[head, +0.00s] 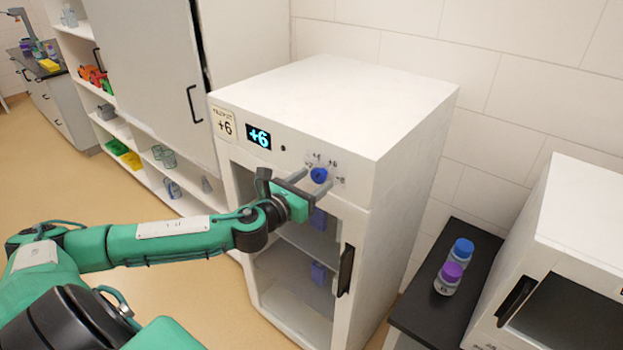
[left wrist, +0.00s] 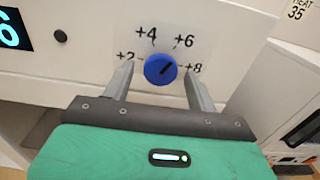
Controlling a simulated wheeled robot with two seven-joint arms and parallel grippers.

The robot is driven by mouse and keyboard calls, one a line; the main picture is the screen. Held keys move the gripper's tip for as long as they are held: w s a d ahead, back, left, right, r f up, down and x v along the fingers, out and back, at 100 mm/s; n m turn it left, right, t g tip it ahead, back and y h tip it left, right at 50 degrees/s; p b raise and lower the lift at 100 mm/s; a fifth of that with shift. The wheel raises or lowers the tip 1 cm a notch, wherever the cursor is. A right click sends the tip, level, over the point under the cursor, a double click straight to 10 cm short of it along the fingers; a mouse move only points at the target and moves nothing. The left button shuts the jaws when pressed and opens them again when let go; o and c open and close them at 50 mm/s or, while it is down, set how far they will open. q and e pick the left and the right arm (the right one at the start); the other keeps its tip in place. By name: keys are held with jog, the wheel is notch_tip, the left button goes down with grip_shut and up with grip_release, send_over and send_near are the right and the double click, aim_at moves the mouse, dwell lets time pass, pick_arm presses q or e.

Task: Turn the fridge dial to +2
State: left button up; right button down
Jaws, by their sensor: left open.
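The white fridge (head: 412,130) has a blue round dial (head: 319,175) on its front panel. In the left wrist view the dial (left wrist: 160,69) sits among the marks +2, +4, +6 and +8, and its dark pointer line slants up and right toward +6. The fridge display (head: 259,136) reads +6, and a label (head: 224,123) beside it also reads +6. My left gripper (head: 313,179) is open at the panel, its fingers on either side of the dial. In the left wrist view a gap shows between each finger and the dial. My right gripper is out of view.
The fridge door has a black handle (head: 346,270) below the dial. Two capped bottles, one blue (head: 462,250) and one purple (head: 449,278), stand on a black-topped surface to the right. A white appliance (head: 580,225) stands at far right. Shelves and a grey cabinet (head: 150,75) are left.

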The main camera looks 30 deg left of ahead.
pick_arm(q)
jog(key=c, duration=1)
jog(key=shift+o, duration=0.2)
